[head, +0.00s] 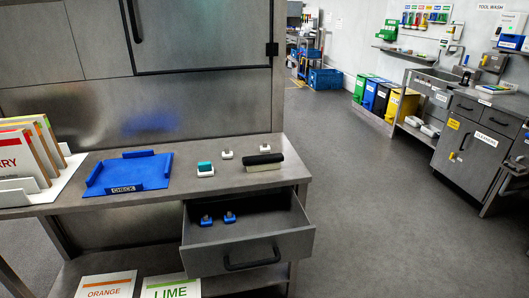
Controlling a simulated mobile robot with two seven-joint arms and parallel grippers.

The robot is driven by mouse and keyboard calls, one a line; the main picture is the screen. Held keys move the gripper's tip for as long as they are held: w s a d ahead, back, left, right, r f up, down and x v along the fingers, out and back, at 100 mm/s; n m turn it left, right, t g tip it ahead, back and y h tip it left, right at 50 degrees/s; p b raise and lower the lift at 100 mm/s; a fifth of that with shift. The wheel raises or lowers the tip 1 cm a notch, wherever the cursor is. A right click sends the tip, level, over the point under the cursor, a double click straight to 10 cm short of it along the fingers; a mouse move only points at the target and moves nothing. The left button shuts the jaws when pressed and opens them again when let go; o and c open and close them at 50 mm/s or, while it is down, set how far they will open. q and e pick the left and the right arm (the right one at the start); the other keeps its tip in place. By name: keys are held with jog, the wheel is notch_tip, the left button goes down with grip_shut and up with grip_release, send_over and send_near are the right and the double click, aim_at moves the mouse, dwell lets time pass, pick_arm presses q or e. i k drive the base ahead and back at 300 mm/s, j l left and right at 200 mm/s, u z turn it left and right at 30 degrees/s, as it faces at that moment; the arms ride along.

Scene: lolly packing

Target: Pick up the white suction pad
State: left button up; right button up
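Small white pieces sit on the grey metal worktop (320,168), right of the blue tray. One small white piece with a grey top (227,155) stands near the back, and a similar one (265,149) stands to its right. A white block with a teal top (205,170) sits in front and to the left of them. I cannot tell for certain which of these is the white suction pad. Neither of my grippers shows in the head view, and nothing is seen touching these pieces.
A long pad with a black top (264,162) lies to the right. The blue CHECK tray (128,174) looks empty. Below, an open drawer (248,252) juts forward, holding two small blue pieces (229,218). Upright cards (18,160) stand at left. The floor at right is clear.

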aim_at(264, 148)
jog(key=i+l+u, duration=0.15)
jog(key=u, duration=0.35)
jog(key=i+l+u, duration=0.1)
jog(key=l+u, duration=0.2)
jog(key=u, duration=0.2)
jog(key=i+l+u, duration=0.2)
jog(key=l, duration=0.2)
jog(key=l+u, duration=0.2)
jog(key=l, duration=0.25)
jog(key=i+l+u, duration=0.2)
jog(key=l, duration=2.85)
jog(key=i+u, duration=0.05)
